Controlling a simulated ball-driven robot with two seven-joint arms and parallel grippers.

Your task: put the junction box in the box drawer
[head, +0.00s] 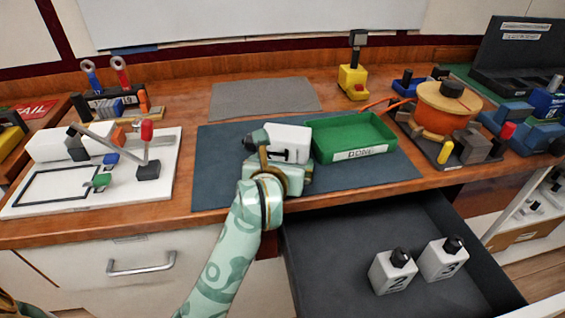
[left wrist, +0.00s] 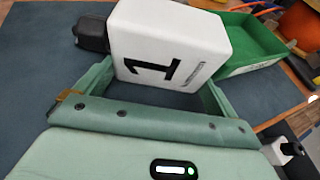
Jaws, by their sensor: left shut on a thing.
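A white junction box (head: 288,138) with a black 1 on its face and a black fitting on its left end is held over the blue-grey mat. It fills the middle of the left wrist view (left wrist: 172,45). My left gripper (head: 281,164) is shut on it, with a mint finger on each side. I cannot tell whether the box touches the mat. The open drawer (head: 335,245), dark inside, is below the table front, to the right of my left arm. Two similar white boxes (head: 392,272) (head: 442,260) with black tops stand in its right part. My right gripper is not in view.
A green tray (head: 353,137) labelled DONE stands just right of the held box. A white board with a lever (head: 150,160) lies at left. An orange round device (head: 445,108) stands at right. The drawer's left part is clear.

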